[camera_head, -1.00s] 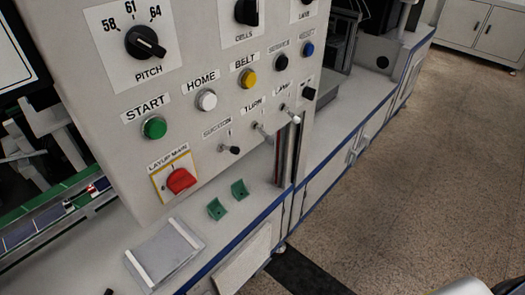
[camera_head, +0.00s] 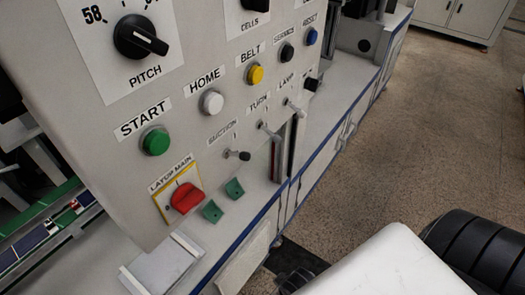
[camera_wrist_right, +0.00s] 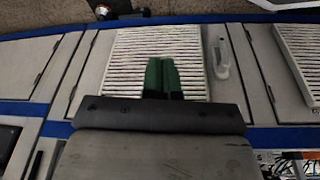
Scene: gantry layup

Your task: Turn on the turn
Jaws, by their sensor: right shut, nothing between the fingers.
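The TURN switch (camera_head: 268,130) is a small metal toggle on the pale control panel (camera_head: 185,75), under its TURN label, between the SUCTION toggle (camera_head: 238,155) and the LAMP toggle (camera_head: 293,107). Its lever sticks out from the panel; I cannot tell which position it is set to. My right gripper (camera_wrist_right: 162,78) shows in the right wrist view with its green fingers together and empty, in front of a slatted vent. The switch is not in that view. My left gripper is in neither view.
The red LAYUP MAIN knob (camera_head: 186,198), green START button (camera_head: 155,141) and yellow BELT button (camera_head: 255,75) surround the toggles. Two green brackets (camera_head: 235,189) stand on the ledge below. The floor (camera_head: 430,130) to the right is open. A handle (camera_wrist_right: 221,60) sits beside the vent (camera_wrist_right: 190,45).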

